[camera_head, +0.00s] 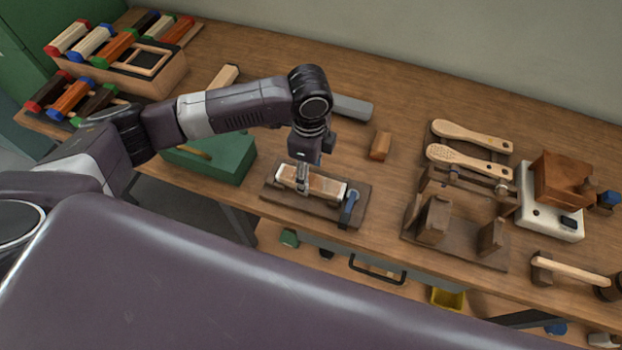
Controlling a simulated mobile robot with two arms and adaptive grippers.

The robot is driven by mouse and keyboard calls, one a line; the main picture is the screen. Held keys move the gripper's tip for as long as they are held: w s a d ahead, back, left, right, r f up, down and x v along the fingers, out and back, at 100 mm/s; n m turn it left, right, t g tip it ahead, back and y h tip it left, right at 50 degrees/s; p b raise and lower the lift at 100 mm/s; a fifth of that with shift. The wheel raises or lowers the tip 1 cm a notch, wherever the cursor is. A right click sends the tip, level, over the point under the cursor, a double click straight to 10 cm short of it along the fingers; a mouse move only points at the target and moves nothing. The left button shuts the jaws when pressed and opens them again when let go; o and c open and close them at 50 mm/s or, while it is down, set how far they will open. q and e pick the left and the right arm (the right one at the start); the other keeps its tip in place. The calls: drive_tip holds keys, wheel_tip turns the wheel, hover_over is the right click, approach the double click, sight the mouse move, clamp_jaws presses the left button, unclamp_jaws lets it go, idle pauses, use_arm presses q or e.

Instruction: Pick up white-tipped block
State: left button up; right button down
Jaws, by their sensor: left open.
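A brown block with whitish ends (325,187) lies in a dark wooden fixture (272,197) near the front edge of the bench. My left gripper (302,186) points down from above, with its fingers at the left-middle part of this block. The gripper is open, and its fingers hide a small part of the block. I cannot tell whether the fingers touch it. My right gripper is not in view.
A blue-handled clamp (348,207) sits at the fixture's right end. A green box (225,160) stands to the left. Colour-ended blocks fill a rack (165,78) at back left. A small wooden block (380,146), paddles (470,135) and a dark wooden jig (455,245) are to the right.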

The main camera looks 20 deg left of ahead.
sight(311, 180)
use_arm(q)
drive_tip(key=f, duration=0.3)
drive_tip(key=shift+w+p, duration=0.3)
drive_tip(key=shift+f, duration=0.75)
drive_tip(key=c, duration=1.4)
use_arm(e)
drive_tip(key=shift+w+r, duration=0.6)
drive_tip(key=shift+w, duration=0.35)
